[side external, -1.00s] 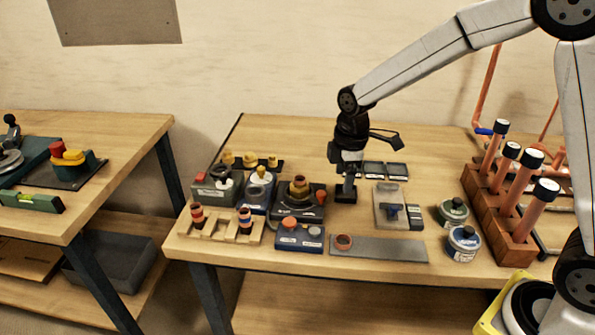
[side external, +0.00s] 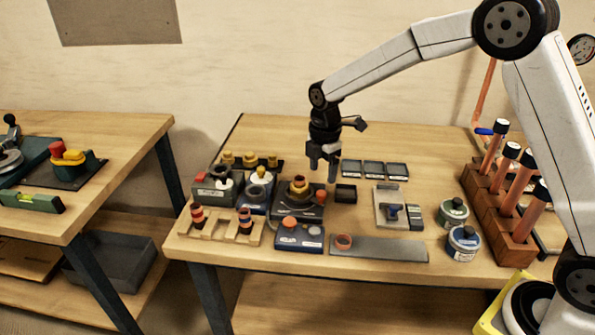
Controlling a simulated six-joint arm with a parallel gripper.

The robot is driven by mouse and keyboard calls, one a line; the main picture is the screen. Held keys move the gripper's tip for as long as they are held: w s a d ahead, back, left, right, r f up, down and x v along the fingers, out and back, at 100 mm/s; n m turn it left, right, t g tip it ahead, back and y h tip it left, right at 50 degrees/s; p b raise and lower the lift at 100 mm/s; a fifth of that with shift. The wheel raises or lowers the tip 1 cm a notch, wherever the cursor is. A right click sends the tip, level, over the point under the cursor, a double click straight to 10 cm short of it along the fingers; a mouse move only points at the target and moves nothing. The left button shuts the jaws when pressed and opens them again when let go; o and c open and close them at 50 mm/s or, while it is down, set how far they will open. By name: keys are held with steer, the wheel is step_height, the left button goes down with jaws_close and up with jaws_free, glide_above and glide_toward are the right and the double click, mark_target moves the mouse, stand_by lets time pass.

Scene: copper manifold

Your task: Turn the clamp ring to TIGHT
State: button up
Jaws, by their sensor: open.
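A dark fixture (side external: 290,212) stands near the middle of the bench's left half. A brass-coloured ring (side external: 299,189) sits on top of it around a copper-coloured piece, and a red knob (side external: 320,197) is at its right side. This looks like the clamp ring, but its markings are too small to read, so I cannot tell its setting. My gripper (side external: 322,172) points down above and to the right of the ring, apart from it. Its fingers are open with nothing visible between them.
A grey fixture (side external: 213,193) and a blue one (side external: 258,200) stand close on the left. A small black block (side external: 346,194) is to the right. Copper tubes in a wooden rack (side external: 498,215) stand far right.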

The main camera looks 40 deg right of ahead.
mark_target(322, 192)
steer(key=shift+f, duration=3.2)
jaws_close()
